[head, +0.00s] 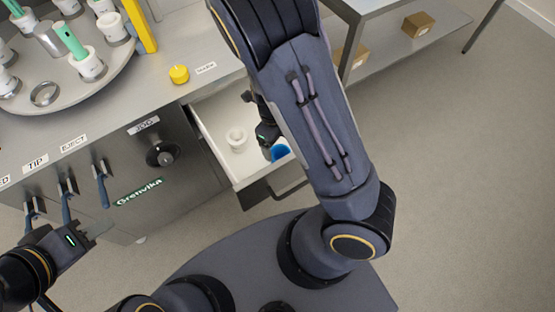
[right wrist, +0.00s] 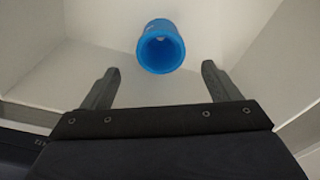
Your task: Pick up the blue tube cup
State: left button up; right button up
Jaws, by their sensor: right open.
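The blue tube cup (head: 280,152) sits in the open white drawer, partly hidden by my right arm in the head view. In the right wrist view the blue cup (right wrist: 161,47) shows its round open mouth, just beyond and between my right gripper's fingertips. My right gripper (right wrist: 157,72) is open and empty, its two fingers apart and not touching the cup. In the head view only part of the right gripper (head: 267,133) shows, close to the cup. My left gripper (head: 92,234) is at the lower left, away from the drawer; its fingertips are small and its opening is unclear.
A white cup (head: 236,139) stands in the drawer (head: 209,140), left of the blue one. The drawer walls surround both. Above is a steel counter with a round tray (head: 112,75) of several white cups and a yellow knob (head: 179,74). Open floor lies to the right.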

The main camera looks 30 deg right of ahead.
jog(key=f, duration=0.3)
jog(key=f+b, duration=0.1)
jog(key=f, duration=0.2)
jog(key=f+b, duration=0.1)
jog(key=f, duration=0.2)
jog(key=shift+s+d, duration=0.3)
jog(key=shift+s, duration=0.1)
jog(key=c, duration=1.1)
jog(key=shift+r, duration=0.1)
